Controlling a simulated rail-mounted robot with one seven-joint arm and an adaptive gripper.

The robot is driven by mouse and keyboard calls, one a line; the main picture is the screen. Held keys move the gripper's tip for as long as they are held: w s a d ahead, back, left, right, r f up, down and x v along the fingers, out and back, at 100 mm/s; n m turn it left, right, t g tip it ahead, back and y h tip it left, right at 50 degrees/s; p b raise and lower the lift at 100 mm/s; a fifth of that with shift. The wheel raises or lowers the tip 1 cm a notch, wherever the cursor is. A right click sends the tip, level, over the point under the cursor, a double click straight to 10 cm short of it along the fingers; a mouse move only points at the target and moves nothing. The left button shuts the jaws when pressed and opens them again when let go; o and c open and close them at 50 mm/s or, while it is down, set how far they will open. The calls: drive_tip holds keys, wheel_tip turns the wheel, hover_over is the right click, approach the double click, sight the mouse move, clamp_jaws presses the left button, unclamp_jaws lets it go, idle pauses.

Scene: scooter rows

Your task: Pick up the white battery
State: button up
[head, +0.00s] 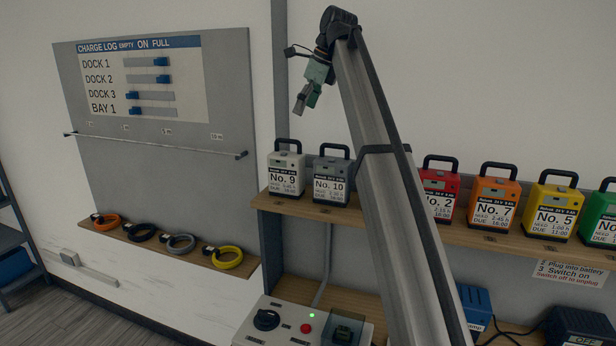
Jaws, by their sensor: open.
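The white battery (285,176) is labelled No. 9 and has a black handle on top. It stands upright at the left end of the upper wooden shelf (272,203) in the head view. A grey battery (332,182) labelled No. 10 stands close to its right. My gripper (306,104) is open and empty. In the picture it appears above the white and grey batteries, against the wall, apart from both. My arm rises from the lower right and hides part of the shelf to the right of No. 10.
Red (437,194), orange (493,202), yellow (549,210) and green (599,219) batteries stand farther right on the shelf. A charge log board (160,130) hangs at left above a ledge with coloured cable rings (181,243). A control box (286,321) with a green light sits below.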

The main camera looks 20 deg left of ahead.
sight(287, 154)
drive_tip(key=p+x, duration=0.4)
drive_tip(key=x, duration=0.7)
drive_tip(key=shift+d, duration=0.1)
drive_tip(key=shift+w+p+x, duration=0.2)
drive_tip(key=shift+p+x, duration=0.55)
drive_tip(key=shift+x, duration=0.75)
drive_tip(key=shift+w+p+x, duration=0.15)
drive_tip(key=shift+p+x, duration=0.6)
drive_tip(key=shift+x, duration=0.7)
drive_tip(key=shift+d, duration=0.1)
drive_tip(key=c, duration=1.7)
drive_tip(key=shift+r, duration=0.1)
clamp_jaws()
